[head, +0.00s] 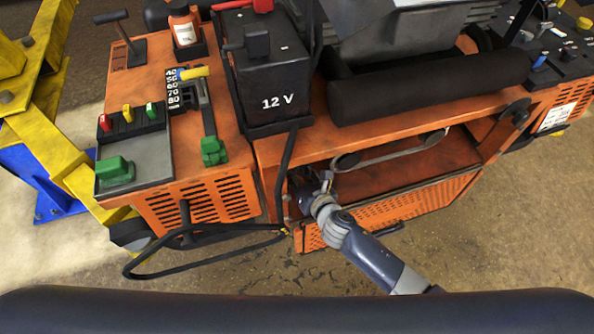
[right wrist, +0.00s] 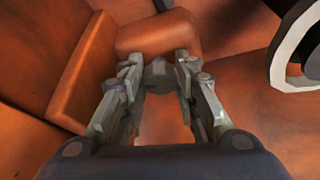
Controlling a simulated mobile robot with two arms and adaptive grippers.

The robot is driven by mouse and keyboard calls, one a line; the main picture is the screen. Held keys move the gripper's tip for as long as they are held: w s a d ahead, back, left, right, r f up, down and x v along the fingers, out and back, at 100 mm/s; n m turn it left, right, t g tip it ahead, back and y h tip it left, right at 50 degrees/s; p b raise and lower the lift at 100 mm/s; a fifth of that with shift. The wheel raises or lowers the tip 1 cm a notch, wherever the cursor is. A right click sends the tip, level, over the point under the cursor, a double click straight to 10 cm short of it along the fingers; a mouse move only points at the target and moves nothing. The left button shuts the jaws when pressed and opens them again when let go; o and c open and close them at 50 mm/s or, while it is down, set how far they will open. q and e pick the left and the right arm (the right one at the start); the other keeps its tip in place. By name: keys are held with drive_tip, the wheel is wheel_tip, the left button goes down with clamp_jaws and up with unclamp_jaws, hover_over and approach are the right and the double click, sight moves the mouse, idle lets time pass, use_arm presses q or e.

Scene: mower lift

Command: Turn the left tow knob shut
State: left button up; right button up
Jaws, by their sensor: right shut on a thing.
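My right gripper (head: 316,192) reaches into the open bay low on the orange mower, below the battery. In the right wrist view my right gripper (right wrist: 160,75) has its two fingers on either side of a small dark grey knob (right wrist: 158,74). The knob sits in front of an orange block (right wrist: 158,36) and is gripped between the fingertips. In the head view the knob is hidden by my gripper and the bay's shadow, and its turn position cannot be told. My left gripper is not in view.
A black battery marked 12 V (head: 268,80) stands above. A black cable (head: 284,175) hangs left of my wrist. A slotted orange panel (head: 395,208) borders the bay below.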

drive_tip(key=shift+d+f+m+y+b, duration=0.2)
drive_tip(key=shift+m+y+b, duration=0.35)
drive_tip(key=shift+m, duration=0.45)
drive_tip(key=m+y+b, duration=0.1)
drive_tip(key=m+b, duration=0.1)
drive_tip(key=shift+f+m+y, duration=0.2)
drive_tip(key=shift+m+y, duration=0.1)
drive_tip(key=shift+y, duration=0.05)
drive_tip(key=m+y+b, duration=0.1)
drive_tip(key=m+b, duration=0.1)
drive_tip(key=m+y+b, duration=0.1)
drive_tip(key=m+b, duration=0.1)
drive_tip(key=b, duration=0.1)
drive_tip(key=shift+w+d+f, duration=0.1)
drive_tip(key=shift+d+f, duration=0.05)
drive_tip(key=shift+f, duration=0.05)
drive_tip(key=shift+r+m+t+y+b, duration=0.1)
drive_tip(key=shift+m+t+y+b, duration=0.5)
drive_tip(key=shift+m+b, duration=0.85)
drive_tip(key=o, duration=0.8)
